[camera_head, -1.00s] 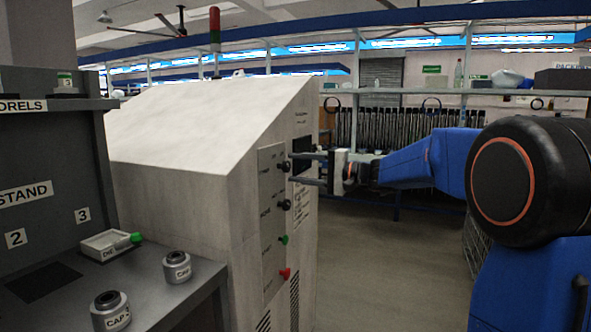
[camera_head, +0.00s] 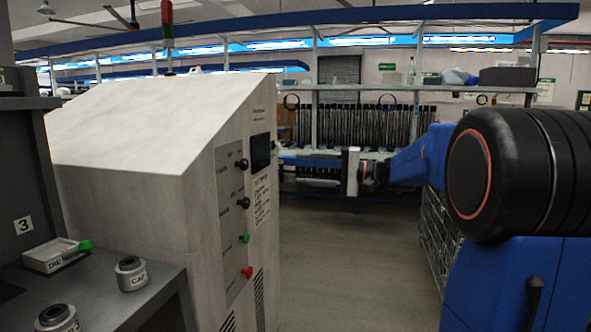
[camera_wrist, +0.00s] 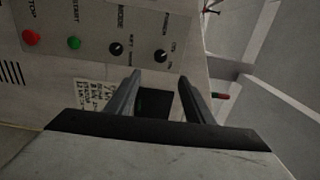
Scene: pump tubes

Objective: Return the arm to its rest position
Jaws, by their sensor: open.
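My blue and black arm (camera_head: 405,165) reaches in from the right in the head view. My gripper (camera_head: 284,166) is open and empty, with its two fingers pointing left towards the control panel of the pale machine (camera_head: 130,130). The fingertips appear close to the panel's right side in the picture; the exact gap is hard to judge. In the wrist view, the two dark fingers (camera_wrist: 160,78) stand apart with nothing between them. Beyond them are the panel's black knobs (camera_wrist: 117,50), a green button (camera_wrist: 74,43) and a red button (camera_wrist: 31,37).
A dark stand (camera_head: 95,292) at left bears a small die box (camera_head: 50,258) and two grey caps, one of them nearer the edge (camera_head: 131,275). A blue-framed shelf rack (camera_head: 310,90) crosses the back. Grey floor (camera_head: 340,270) is free right of the machine.

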